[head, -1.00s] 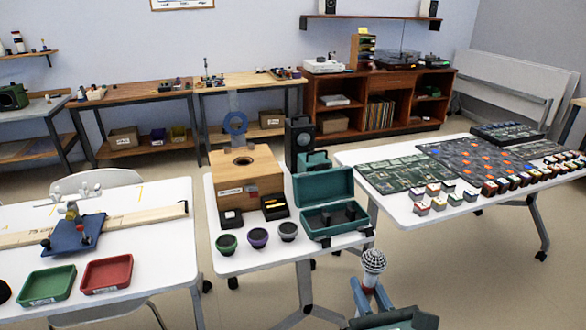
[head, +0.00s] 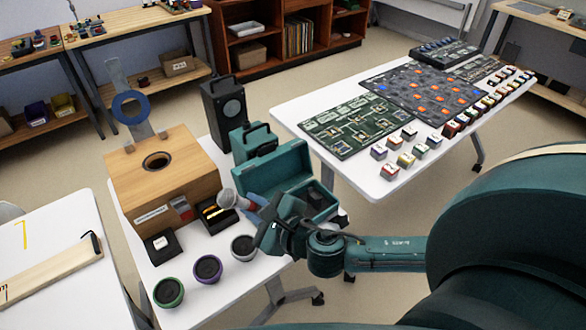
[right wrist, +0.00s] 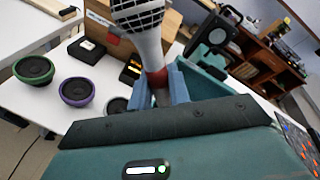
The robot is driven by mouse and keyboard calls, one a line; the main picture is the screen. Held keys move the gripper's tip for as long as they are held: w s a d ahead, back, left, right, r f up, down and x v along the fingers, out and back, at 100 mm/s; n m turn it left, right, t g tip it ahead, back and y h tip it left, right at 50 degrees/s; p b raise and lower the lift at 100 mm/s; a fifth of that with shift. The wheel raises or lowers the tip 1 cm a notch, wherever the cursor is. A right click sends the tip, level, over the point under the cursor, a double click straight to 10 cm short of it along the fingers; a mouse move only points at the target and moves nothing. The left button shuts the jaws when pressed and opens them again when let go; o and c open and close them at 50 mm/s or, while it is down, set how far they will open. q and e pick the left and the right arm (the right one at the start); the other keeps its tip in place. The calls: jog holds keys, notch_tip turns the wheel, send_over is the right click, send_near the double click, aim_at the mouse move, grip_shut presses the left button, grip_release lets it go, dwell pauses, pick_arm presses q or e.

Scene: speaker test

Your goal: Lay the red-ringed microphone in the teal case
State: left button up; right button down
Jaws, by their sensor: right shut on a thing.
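The microphone (head: 231,199) has a silver mesh head and a grey body. Its red ring (right wrist: 157,78) shows in the right wrist view, just at the jaws. My right gripper (head: 258,208) is shut on the microphone and holds it tilted, mesh head to the left, in front of the teal case (head: 318,197). The case stands open on the middle table with its lid raised; my gripper hides part of its inside. In the right wrist view my right gripper (right wrist: 167,85) has blue fingers around the microphone's body. My left gripper is not in view.
A black speaker (head: 223,112) stands behind. The right table (head: 290,118) holds circuit boards and small blocks.

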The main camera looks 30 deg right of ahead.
jog(key=w+d+f+n+g+h+p, duration=0.1)
jog(key=w+d+f+n, duration=0.2)
jog(key=d, duration=0.4)
jog(key=w+d+f+n+h+p, duration=0.1)
jog(key=w+d+n, duration=0.2)
jog(key=d+n, duration=0.35)
jog(key=shift+m, duration=0.55)
jog(key=shift+s+f, duration=0.2)
jog(key=shift+f, duration=3)
jog(key=shift+f+b, duration=1.6)
jog(key=shift+f, duration=0.3)
jog(key=shift+d, duration=0.1)
jog(key=shift+f, duration=0.3)
jog(key=c, duration=1.2)
grip_release()
jog(key=shift+c, duration=0.2)
